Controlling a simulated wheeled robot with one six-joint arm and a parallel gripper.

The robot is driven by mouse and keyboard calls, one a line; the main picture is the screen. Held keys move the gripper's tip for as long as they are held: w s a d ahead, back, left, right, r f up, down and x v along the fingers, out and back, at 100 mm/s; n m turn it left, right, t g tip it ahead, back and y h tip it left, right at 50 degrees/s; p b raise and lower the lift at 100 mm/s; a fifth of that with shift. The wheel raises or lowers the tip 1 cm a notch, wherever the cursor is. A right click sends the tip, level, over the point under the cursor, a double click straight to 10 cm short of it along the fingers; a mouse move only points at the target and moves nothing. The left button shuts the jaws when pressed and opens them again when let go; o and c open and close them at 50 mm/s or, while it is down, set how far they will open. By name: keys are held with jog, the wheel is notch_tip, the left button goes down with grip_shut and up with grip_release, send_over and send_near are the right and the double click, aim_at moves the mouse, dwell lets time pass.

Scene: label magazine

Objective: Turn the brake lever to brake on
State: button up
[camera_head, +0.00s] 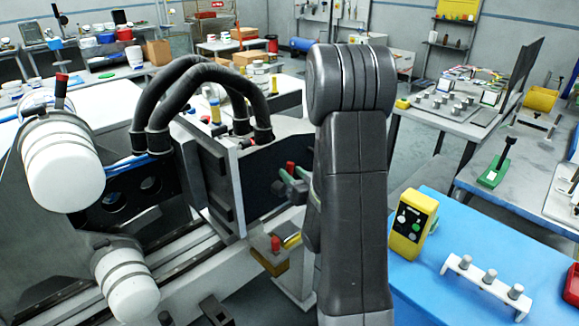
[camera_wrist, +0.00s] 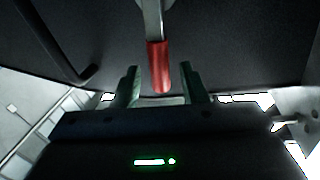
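A lever with a red grip (camera_wrist: 158,68) on a grey metal shank hangs into the top middle of the wrist view, in front of a dark panel. I take it for the brake lever. My gripper (camera_wrist: 163,84) is open, with one green-grey finger on each side of the red grip. Gaps show on both sides, so the fingers do not touch it. In the head view my gripper (camera_head: 285,181) is at the dark panel of the machine, and a red tip (camera_head: 291,167) shows by the fingers. My arm hides part of that area.
A red knob on a yellow block (camera_head: 273,255) sits below my gripper. Black hoses (camera_head: 190,75) arch over the machine's upright plate (camera_head: 222,185). A blue bench (camera_head: 450,235) at right carries a yellow control box (camera_head: 411,222) and a white pegged rack (camera_head: 487,280).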

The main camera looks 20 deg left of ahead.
jog(key=shift+x, duration=1.35)
grip_shut()
jog(key=shift+f, duration=0.1)
